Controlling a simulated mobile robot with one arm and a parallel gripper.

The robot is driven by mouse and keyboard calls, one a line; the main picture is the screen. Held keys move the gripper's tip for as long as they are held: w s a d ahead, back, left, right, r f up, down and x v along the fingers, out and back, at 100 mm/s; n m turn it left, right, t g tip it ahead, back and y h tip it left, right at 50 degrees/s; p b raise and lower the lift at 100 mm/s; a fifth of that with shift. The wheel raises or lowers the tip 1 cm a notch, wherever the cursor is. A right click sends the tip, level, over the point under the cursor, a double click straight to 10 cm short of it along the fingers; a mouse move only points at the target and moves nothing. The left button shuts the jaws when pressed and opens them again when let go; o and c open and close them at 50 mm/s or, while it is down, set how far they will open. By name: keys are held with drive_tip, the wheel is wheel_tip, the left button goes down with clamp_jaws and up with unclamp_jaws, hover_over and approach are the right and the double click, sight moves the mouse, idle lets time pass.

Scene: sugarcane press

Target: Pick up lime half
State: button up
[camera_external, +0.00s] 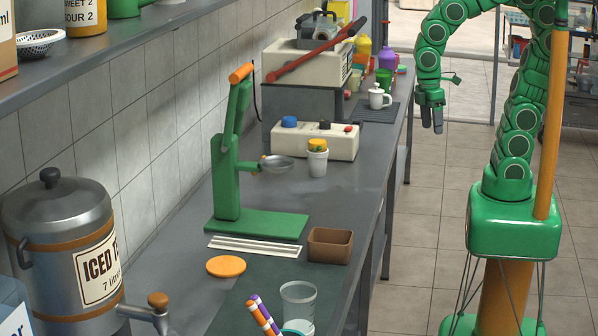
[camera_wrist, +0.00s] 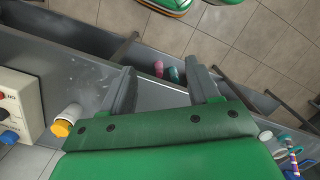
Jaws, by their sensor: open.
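I cannot make out a lime half for certain in either view. The cup also shows at the left of the wrist view (camera_wrist: 70,114). The green press (camera_external: 233,165) has an orange handle and a metal bowl (camera_external: 278,162) on its arm; the bowl's inside is unclear. My gripper (camera_external: 432,122) hangs fingers-down to the right of the counter, well away from the cup. Its fingers (camera_wrist: 160,70) are apart, with nothing held between them.
A cream box with knobs (camera_external: 314,140) stands behind the cup. A brown tray (camera_external: 330,245), orange disc (camera_external: 226,266) and clear cup (camera_external: 298,302) are on the near counter (camera_external: 345,200). A white mug (camera_external: 379,97) stands farther back. Open floor lies right of the counter.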

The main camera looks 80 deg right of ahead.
drive_tip(key=w+a+f+n, duration=0.5)
drive_tip(key=w+a+n, duration=0.1)
drive_tip(key=a+n, duration=0.1)
drive_tip(key=w+a+f+n+t, duration=0.1)
drive_tip(key=w+a+f+n, duration=0.5)
drive_tip(key=w+a+n, duration=0.1)
drive_tip(key=w+a+f+n, duration=0.5)
drive_tip(key=w+a+n, duration=0.2)
drive_tip(key=a+n, duration=0.2)
drive_tip(key=shift+w+a+f, duration=0.2)
drive_tip(key=shift+a+f, duration=0.1)
drive_tip(key=shift+a, duration=0.1)
drive_tip(key=shift+w+a+f+n, duration=0.1)
drive_tip(key=shift+a+f+n, duration=0.3)
drive_tip(key=shift+n, duration=0.1)
wheel_tip(320, 180, down, 2)
drive_tip(key=shift+d, duration=0.1)
drive_tip(key=shift+w+f, duration=0.3)
drive_tip(key=shift+f, duration=0.6)
drive_tip(key=shift+w+d+f, duration=0.1)
drive_tip(key=shift+w+f, duration=0.1)
drive_tip(key=shift+f, duration=0.75)
drive_tip(key=shift+w+f, duration=0.15)
drive_tip(key=shift+f, duration=0.75)
drive_tip(key=c, duration=0.8)
